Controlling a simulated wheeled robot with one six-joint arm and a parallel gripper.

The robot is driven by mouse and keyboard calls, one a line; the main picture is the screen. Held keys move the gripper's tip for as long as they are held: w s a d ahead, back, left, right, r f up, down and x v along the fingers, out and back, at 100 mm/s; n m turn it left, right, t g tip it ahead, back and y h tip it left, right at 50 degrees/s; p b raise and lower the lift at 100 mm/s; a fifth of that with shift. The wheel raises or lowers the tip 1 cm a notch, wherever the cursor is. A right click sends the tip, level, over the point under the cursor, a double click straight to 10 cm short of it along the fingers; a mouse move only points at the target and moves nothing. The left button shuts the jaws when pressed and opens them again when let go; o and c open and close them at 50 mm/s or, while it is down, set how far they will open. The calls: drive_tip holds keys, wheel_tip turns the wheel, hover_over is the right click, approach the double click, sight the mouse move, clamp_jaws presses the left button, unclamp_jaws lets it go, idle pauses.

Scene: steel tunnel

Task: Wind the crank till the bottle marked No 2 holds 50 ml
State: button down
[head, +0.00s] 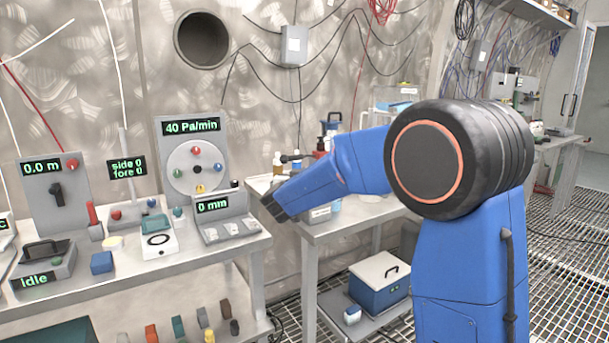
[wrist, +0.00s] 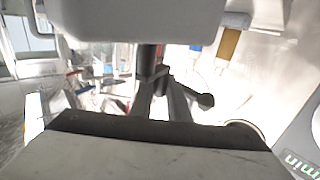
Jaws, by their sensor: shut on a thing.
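In the head view my gripper (head: 274,207) shows as a dark end on the blue arm, in front of the gap between the left bench and the side table. In the wrist view its fingers (wrist: 161,88) are shut on a dark upright part, apparently the crank's handle (wrist: 149,62). A dark bar with a round knob (wrist: 206,101) sticks out to the right. Small bottles, among them a pale one (head: 277,163) and a red one (head: 321,148), stand at the side table's back. My arm covers part of that table. No bottle marking or liquid level is readable.
The left bench (head: 130,262) carries instruments, among them a dial panel reading 40 Pa/min (head: 192,150) and a unit reading 0 mm (head: 226,216). The side table (head: 330,228) stands beside it. A blue cooler box (head: 379,281) stands low under it. Grating floor is free at right.

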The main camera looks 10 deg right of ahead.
drive_tip(key=shift+d+m+g+h, duration=0.2)
drive_tip(key=shift+m+g+h, duration=0.35)
drive_tip(key=shift+h, duration=0.25)
drive_tip(key=c, duration=1.7)
unclamp_jaws()
drive_tip(key=shift+y, duration=0.3)
drive_tip(key=shift+a+n+t+y, duration=0.15)
drive_tip(key=shift+n+t+y, duration=0.5)
drive_tip(key=shift+n+y, duration=0.15)
drive_tip(key=shift+s+a+n+t+y, duration=0.1)
drive_tip(key=shift+a+n+t+y, duration=0.25)
drive_tip(key=shift+n+y, duration=0.85)
drive_tip(key=shift+s+a+n+t+y, duration=0.1)
drive_tip(key=shift+a+n+t+y, duration=0.45)
drive_tip(key=shift+y, duration=1.1)
drive_tip(key=shift+s+a+n+t+y, duration=0.1)
drive_tip(key=shift+a+n+y, duration=0.1)
drive_tip(key=shift+n+y, duration=1.1)
